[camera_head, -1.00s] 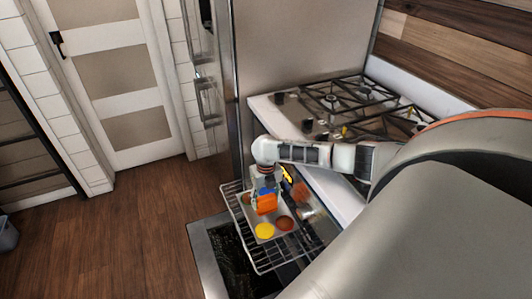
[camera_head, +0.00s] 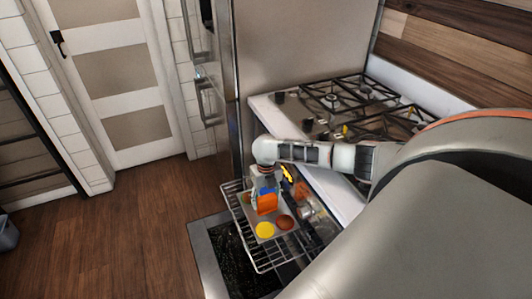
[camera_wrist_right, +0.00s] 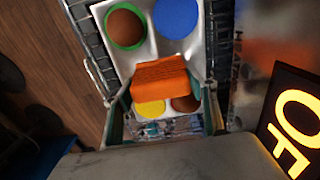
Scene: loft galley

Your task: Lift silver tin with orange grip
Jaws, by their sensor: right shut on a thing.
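The silver tin (camera_wrist_right: 150,50) is a pale muffin tin with round cups that show green-brown, blue, yellow and brown. An orange grip (camera_wrist_right: 160,76) stands up from its middle and also shows in the head view (camera_head: 267,203). My right gripper (camera_wrist_right: 163,100) is shut on the orange grip, one finger at each side, and points down at the tin. In the head view the tin (camera_head: 275,233) is at the wire oven rack; I cannot tell whether it is clear of the wires. My left gripper is not in view.
The wire rack (camera_head: 258,262) sticks out of the oven, above the lowered oven door (camera_head: 209,258). The stove top (camera_head: 340,108) is behind and right. A tall steel fridge (camera_head: 232,100) stands at the back left.

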